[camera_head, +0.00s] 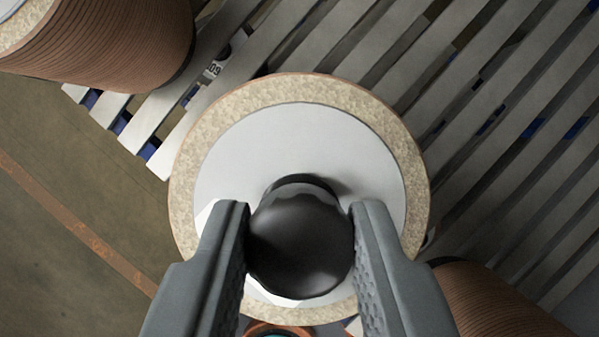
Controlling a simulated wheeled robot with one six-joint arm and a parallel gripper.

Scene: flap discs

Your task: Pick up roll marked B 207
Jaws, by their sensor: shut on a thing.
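A roll (300,91) stands under my gripper, seen from above. It has a speckled tan rim and a pale grey round top face. A black round knob (301,240) rises from the middle of that face. My gripper (301,235) has one grey finger on each side of the knob and is shut on it. A white patch, perhaps a label, shows partly behind the knob and the left finger. No marking can be read on this roll, so I cannot tell if it is B 207.
Another brown ridged roll (110,45) stands at the upper left, and a third (495,300) at the lower right. Grey slats (480,130) with gaps lie beneath. A small tag (215,69) reads "09". Brown floor (60,240) with an orange line is at the left.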

